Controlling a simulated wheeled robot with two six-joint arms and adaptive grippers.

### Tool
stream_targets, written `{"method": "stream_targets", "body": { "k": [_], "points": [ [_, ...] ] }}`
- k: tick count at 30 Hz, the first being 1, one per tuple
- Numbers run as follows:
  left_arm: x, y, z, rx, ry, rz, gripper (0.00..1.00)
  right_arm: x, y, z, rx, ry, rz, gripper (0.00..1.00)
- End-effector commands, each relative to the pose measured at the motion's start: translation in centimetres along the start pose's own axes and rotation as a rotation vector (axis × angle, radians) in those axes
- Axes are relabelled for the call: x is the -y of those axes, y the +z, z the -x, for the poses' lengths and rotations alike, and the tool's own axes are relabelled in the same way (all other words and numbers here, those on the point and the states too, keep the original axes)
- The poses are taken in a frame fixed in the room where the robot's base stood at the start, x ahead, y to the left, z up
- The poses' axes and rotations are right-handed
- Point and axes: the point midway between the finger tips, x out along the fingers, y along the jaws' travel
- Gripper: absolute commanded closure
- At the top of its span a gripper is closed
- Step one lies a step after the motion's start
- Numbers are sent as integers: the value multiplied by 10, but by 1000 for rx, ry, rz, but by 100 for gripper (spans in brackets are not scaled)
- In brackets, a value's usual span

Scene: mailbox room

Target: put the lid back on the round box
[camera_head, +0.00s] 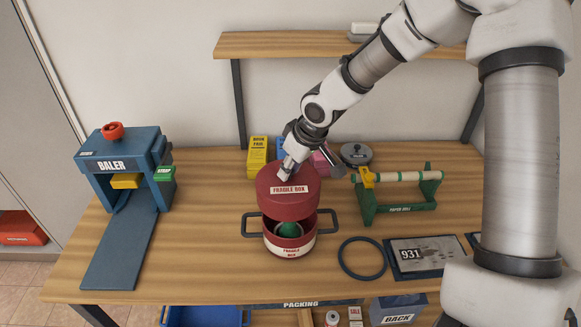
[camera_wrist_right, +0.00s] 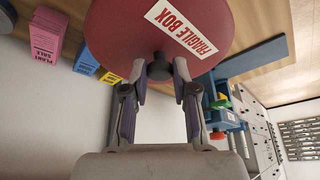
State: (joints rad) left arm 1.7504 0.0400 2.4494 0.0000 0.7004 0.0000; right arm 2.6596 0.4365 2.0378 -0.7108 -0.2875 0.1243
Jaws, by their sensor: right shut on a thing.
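The round red lid (camera_head: 286,198), labelled "FRAGILE BOX", is held up by my right gripper (camera_head: 288,170). The round box (camera_head: 290,252), red and cream with two dark side handles, stands open on the table just below the lid. A green thing (camera_head: 289,230) shows inside it through the gap. The lid hides the box's back rim and is apart from its front rim. My left gripper is not in view.
A blue baler (camera_head: 120,165) stands at left. A green paper-roll stand (camera_head: 400,195), a dark ring (camera_head: 362,258) and a "931" plate (camera_head: 432,256) are right of the box. Yellow, blue and pink blocks (camera_head: 258,155) and a grey round lid (camera_head: 356,154) are behind.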

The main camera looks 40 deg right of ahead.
Motion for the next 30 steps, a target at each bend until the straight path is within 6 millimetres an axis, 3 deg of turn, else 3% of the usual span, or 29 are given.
{"method": "stream_targets", "body": {
  "k": [18,30],
  "points": [
    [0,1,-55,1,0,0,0,0,23,-56,-1,0,0,100],
    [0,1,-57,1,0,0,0,0,24,-58,0,0,0,100]
  ]
}}
